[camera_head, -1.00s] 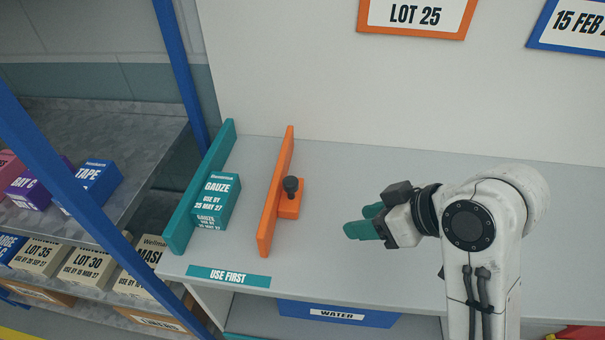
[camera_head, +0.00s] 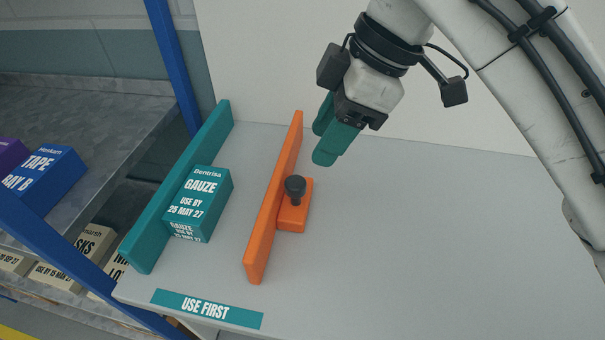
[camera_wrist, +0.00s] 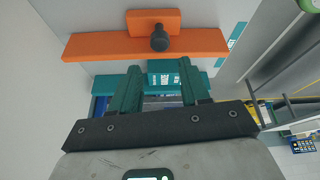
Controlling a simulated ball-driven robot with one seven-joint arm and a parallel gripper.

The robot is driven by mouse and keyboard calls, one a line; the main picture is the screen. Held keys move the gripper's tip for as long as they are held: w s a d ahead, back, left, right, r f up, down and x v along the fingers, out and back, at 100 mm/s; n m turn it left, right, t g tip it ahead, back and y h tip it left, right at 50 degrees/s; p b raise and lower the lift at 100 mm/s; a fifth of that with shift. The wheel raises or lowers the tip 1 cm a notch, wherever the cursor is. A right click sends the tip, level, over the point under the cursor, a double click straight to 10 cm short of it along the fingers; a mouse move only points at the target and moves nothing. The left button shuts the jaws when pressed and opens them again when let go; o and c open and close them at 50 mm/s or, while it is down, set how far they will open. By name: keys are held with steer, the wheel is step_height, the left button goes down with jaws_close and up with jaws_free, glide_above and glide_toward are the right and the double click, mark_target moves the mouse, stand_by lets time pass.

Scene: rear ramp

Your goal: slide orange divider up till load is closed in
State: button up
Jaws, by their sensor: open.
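The orange divider (camera_head: 263,235) stands upright on the grey shelf, with an orange foot and a dark knob (camera_head: 295,188) on its right side. The load, a teal gauze box (camera_head: 199,205), stands between it and a fixed-looking teal wall (camera_head: 150,237). The box is close to the teal wall, and a strip of bare shelf separates it from the divider. My gripper (camera_head: 324,141) is open and empty, above the shelf to the right of the divider's far end. In the wrist view the divider (camera_wrist: 90,46) and knob (camera_wrist: 159,41) lie beyond my fingertips (camera_wrist: 158,70).
A teal "USE FIRST" label (camera_head: 206,308) marks the shelf's front edge. A blue post (camera_head: 172,62) and a rack with a blue tape box (camera_head: 46,178) stand at left. The shelf (camera_head: 420,240) right of the divider is clear. A white wall closes the back.

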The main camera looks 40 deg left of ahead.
mark_target(297, 182)
steer(key=x, duration=0.9)
steer(key=shift+s+a+f+b, duration=0.1)
steer(key=shift+a+f+b, duration=0.05)
steer(key=shift+f+b, duration=0.2)
steer(key=shift+c, duration=0.3)
jaws_close()
